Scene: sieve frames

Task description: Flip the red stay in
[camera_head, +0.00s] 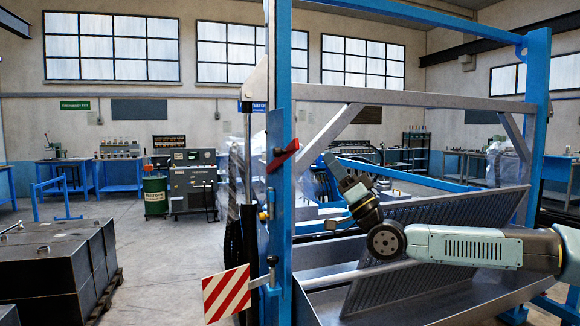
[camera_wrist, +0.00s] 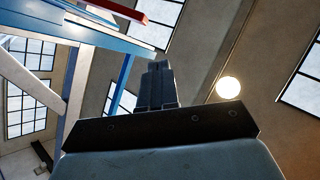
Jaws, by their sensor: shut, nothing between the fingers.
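The red stay (camera_head: 283,155) is a short red bar on the blue upright post (camera_head: 279,210), slanting up to the right and sticking out from the post. In the wrist view a red bar (camera_wrist: 122,11) shows at the top, beside a blue beam, above and left of the fingers. My gripper (camera_head: 329,158) is to the right of the stay in the head view, apart from it and pointing up and left. Its fingers (camera_wrist: 159,70) are together with nothing between them.
A red-and-white striped plate (camera_head: 226,294) sticks out low on the post's left. A grey diagonal brace (camera_head: 330,135) runs close to my gripper. Dark boxes (camera_head: 55,265) stand on a pallet at left.

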